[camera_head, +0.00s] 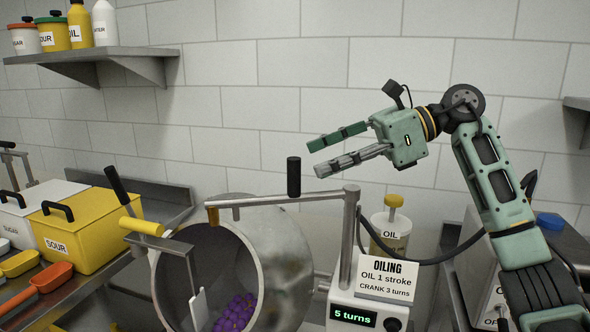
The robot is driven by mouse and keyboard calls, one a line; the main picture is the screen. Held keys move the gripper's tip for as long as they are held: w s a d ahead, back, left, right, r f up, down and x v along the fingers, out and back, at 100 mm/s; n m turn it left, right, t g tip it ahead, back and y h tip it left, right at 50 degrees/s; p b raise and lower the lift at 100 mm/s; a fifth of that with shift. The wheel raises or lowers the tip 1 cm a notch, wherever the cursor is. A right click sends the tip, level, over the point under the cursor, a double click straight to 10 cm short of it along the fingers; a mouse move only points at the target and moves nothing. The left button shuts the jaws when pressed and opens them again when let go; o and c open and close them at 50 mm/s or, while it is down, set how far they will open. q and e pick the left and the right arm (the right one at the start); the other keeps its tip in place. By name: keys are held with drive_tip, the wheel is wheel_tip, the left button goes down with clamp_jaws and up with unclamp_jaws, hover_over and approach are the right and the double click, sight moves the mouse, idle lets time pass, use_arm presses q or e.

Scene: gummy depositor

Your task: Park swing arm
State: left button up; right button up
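The swing arm (320,197) is a grey metal bar that runs left from an upright post (348,235). A black upright handle (293,177) stands above the bar. My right gripper (313,159) is up and to the right of this handle, pointing left. Its two fingers are apart with nothing visible between them, and it appears clear of the handle. My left gripper is not in view.
Purple gummies (236,312) lie in the drum. A control box with a "5 turns" display (353,317) and an OILING sign (388,279) stands below the post. The oil container (392,232) is behind. A yellow SOUR bin (93,235) is at left.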

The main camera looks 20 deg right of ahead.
sight(293, 193)
drive_tip(key=a, duration=0.2)
drive_tip(key=a+f, duration=0.1)
drive_tip(key=a, duration=0.1)
drive_tip(key=shift+w+a+f, duration=0.1)
drive_tip(key=shift+w+a, duration=0.05)
drive_tip(key=shift+a, duration=0.05)
drive_tip(key=shift+p+x, duration=0.35)
drive_tip(key=shift+x, duration=0.6)
drive_tip(key=shift+w+a+f, duration=0.1)
drive_tip(key=shift+w+f, duration=0.15)
drive_tip(key=shift+w, duration=0.05)
drive_tip(key=shift+c, duration=1.4)
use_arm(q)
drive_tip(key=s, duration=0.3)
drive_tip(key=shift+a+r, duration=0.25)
use_arm(e)
clamp_jaws()
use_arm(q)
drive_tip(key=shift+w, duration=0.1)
